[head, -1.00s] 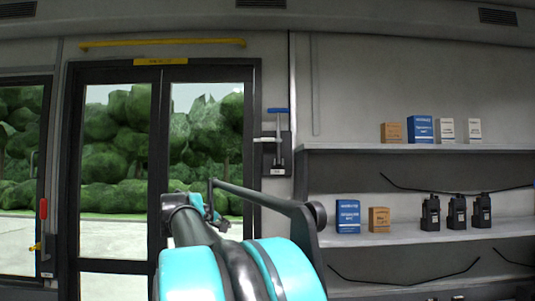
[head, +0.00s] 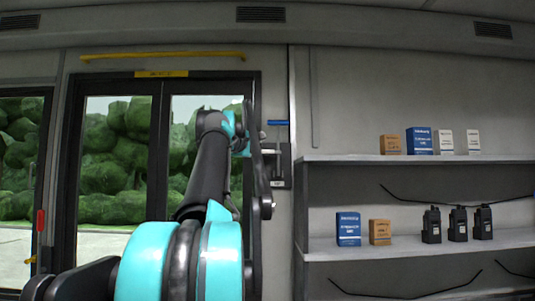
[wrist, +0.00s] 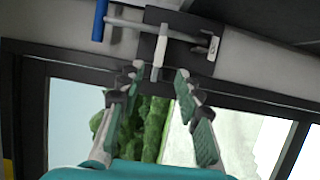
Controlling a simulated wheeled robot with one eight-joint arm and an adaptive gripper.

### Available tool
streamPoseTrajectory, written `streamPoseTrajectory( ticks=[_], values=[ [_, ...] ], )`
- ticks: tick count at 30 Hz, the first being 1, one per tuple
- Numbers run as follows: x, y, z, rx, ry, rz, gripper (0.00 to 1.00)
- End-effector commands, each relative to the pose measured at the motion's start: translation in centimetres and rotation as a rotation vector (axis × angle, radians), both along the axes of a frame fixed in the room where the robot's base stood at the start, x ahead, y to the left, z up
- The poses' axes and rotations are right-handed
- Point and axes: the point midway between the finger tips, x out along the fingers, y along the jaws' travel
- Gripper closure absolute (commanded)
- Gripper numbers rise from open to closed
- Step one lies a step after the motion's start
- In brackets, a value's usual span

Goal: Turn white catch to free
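The white catch (wrist: 158,58) is a small pale lever on a dark wall plate (wrist: 182,32). In the wrist view it points down from a metal rod (wrist: 140,25) with a blue handle (wrist: 100,20) at its left end. My gripper (wrist: 156,76) is open, its two green-padded fingers apart on either side of the catch's lower end. In the head view the blue handle (head: 278,123) shows right of my arm, which partly covers the wall fitting.
Glazed double doors (head: 120,150) stand behind my arm, with a yellow bar (head: 165,56) above them. At right, shelves (head: 420,157) hold several boxes and black radios (head: 458,224). A white label (wrist: 213,47) sits on the plate's right end.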

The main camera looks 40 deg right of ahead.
Motion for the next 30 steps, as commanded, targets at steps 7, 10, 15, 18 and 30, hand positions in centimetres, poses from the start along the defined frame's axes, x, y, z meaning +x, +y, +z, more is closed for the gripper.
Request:
streamPoseTrajectory(
  ticks=[7,10,15,18,30],
  values=[
    [2.3,-4.5,0.0,0.0,-0.001,-0.003,0.66],
    [3.1,-6.3,-0.1,0.0,-0.001,-0.003,0.66],
    [4.4,-8.6,-0.1,0.001,0.0,-0.002,0.66],
    [4.9,-9.6,0.0,0.001,0.0,-0.002,0.66],
    [5.5,-10.7,-0.1,0.001,0.0,0.0,0.66]
  ],
)
